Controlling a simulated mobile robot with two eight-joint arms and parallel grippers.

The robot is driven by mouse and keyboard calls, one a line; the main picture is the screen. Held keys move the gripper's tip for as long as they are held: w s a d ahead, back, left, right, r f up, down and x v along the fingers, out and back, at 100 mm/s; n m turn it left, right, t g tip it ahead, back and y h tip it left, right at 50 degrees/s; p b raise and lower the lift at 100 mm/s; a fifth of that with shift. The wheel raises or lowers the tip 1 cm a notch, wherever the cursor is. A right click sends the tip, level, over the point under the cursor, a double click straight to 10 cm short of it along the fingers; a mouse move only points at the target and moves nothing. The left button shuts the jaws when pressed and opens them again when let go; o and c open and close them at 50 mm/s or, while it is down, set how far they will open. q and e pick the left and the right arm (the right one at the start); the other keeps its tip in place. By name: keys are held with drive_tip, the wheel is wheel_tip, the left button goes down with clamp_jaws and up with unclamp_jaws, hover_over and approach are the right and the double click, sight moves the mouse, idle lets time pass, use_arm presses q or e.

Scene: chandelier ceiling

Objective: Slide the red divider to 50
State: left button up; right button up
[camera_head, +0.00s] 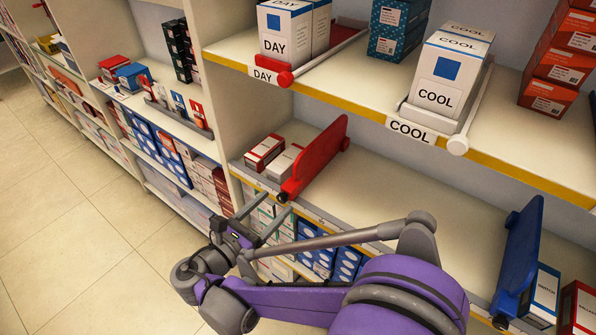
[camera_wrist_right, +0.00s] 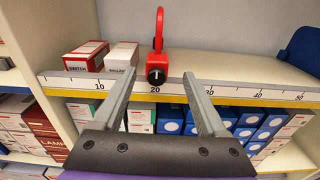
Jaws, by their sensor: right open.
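The red divider (camera_head: 318,158) stands upright on the middle shelf, and its black-capped front knob shows at the shelf edge. In the right wrist view the red divider (camera_wrist_right: 158,62) stands at about the 20 mark of the white scale strip (camera_wrist_right: 226,91), which runs to 50 at the right. My right gripper (camera_head: 261,221) is open and empty in front of the shelf edge. In the wrist view its two fingers (camera_wrist_right: 159,78) lie to either side of the divider's knob, apart from it. My left gripper is not in view.
Red-and-white (camera_head: 264,152) and whitish (camera_head: 283,162) boxes stand just left of the red divider. The shelf is bare from there to a blue divider (camera_head: 519,255) on the right. The upper shelf holds DAY (camera_head: 285,27) and COOL (camera_head: 443,80) boxes.

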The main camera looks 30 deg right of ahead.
sight(294, 182)
drive_tip(key=shift+w+a, duration=0.1)
drive_tip(key=shift+w, duration=0.25)
drive_tip(key=x, duration=0.5)
drive_tip(key=b+x, duration=0.1)
drive_tip(key=x, duration=0.4)
drive_tip(key=shift+d+r, duration=0.25)
clamp_jaws()
idle(0.8)
